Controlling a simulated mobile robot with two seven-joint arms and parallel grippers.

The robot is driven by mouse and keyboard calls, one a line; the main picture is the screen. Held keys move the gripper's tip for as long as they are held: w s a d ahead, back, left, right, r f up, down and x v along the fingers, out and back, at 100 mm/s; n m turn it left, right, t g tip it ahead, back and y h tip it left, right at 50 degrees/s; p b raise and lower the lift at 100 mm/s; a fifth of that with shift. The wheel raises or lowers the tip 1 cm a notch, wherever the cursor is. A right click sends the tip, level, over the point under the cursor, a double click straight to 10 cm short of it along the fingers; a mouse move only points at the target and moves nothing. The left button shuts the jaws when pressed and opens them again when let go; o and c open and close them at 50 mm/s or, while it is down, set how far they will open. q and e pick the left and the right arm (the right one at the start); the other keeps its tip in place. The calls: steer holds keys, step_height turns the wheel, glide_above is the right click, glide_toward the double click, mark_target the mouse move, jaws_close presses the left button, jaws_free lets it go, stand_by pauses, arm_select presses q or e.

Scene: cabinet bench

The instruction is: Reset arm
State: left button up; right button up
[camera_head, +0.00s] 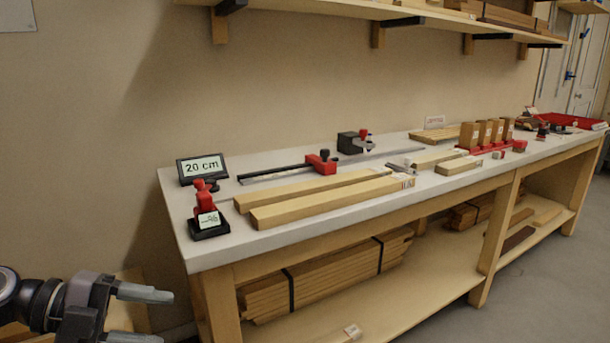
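My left gripper (146,316) is at the lower left of the head view. Its two grey fingers are apart with nothing between them. It is in front of the bench's left end, lower than the benchtop, and touches nothing I can see. My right gripper and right arm are not in view.
The white-topped bench (213,252) runs to the far right. On it are a "20 cm" display (202,168), a red-and-black device (206,213), long wooden boards (330,201), a rail with a red clamp (321,163) and upright blocks (485,133).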

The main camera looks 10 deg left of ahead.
arm_select(q)
step_height(320, 180, down, 16)
steer(key=d+n+t+y, duration=0.1)
steer(key=n+t+y, duration=0.75)
steer(key=n, duration=0.85)
steer(key=s+d+f+n+g+y, duration=0.1)
steer(key=s+d+f+n+g, duration=0.1)
steer(key=s+d+f+n, duration=0.3)
steer(key=s+d+f+n+g, duration=0.2)
steer(key=s+d+f, duration=0.15)
steer(key=f, duration=0.35)
step_height(320, 180, up, 9)
steer(key=s+p, duration=0.2)
steer(key=p, duration=1.1)
steer(key=shift+a+r, duration=0.2)
steer(key=shift+a, duration=0.25)
steer(key=shift+y, duration=0.25)
